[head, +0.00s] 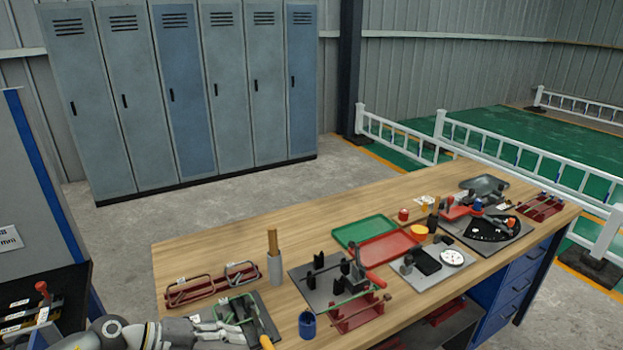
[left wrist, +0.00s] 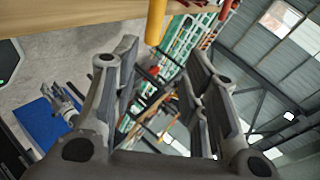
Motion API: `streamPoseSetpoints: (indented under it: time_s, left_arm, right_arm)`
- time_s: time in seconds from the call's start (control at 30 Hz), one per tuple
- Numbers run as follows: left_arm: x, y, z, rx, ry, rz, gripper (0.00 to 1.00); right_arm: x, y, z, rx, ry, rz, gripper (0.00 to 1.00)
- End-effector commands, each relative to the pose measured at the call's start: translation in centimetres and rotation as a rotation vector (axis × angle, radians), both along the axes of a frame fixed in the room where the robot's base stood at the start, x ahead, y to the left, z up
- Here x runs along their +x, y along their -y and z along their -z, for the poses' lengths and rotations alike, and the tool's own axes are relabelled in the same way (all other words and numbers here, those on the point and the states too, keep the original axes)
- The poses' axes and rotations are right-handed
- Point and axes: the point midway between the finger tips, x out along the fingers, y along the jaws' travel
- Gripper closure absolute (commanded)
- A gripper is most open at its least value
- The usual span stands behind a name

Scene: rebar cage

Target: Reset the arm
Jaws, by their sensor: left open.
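My left arm comes in from the lower left of the head view, and its gripper (head: 236,322) is at the left front of the wooden workbench (head: 215,249), over or beside a dark plate (head: 268,318). In the left wrist view the fingers of my left gripper (left wrist: 164,62) are spread apart with nothing between them. A yellow handle (left wrist: 156,21) shows beyond them, near the bench edge. Whether the gripper touches the plate cannot be told. My right gripper is not in the head view.
Red wire racks (head: 212,284), a grey cup with brown sticks (head: 274,265), a blue cup (head: 307,325), a rebar fixture (head: 350,285), a green tray (head: 364,231) and a red tray (head: 385,246) stand on the bench. Lockers (head: 185,95) stand behind. The floor between is clear.

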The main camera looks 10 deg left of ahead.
Motion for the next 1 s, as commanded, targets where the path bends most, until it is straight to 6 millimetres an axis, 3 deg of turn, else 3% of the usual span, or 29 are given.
streamPoseSetpoints:
  time_s: [0.2,0.27,0.4,0.53,0.77,0.87,1.0]
  left_arm:
    - [1.7,5.8,-3.8,-0.273,0.108,-0.182,0.59]
    - [2.3,6.8,-5.2,-0.361,0.130,-0.269,0.59]
    - [3.5,7.1,-7.5,-0.533,0.142,-0.505,0.59]
    - [3.8,5.7,-8.0,-0.645,0.102,-0.750,0.59]
    - [1.5,1.6,-4.8,-0.721,-0.093,-1.198,0.59]
    - [-0.9,0.2,-2.2,-0.706,-0.223,-1.381,0.59]
    - [-5.9,-0.9,1.7,-0.636,-0.444,-1.602,0.59]
  right_arm:
    - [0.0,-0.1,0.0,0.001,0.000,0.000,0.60]
    - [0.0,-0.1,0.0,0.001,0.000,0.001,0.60]
    - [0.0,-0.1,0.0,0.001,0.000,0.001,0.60]
    - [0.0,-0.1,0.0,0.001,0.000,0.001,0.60]
    - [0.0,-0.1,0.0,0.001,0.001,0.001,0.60]
    - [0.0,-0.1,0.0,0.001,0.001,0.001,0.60]
    - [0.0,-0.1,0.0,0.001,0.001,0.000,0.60]
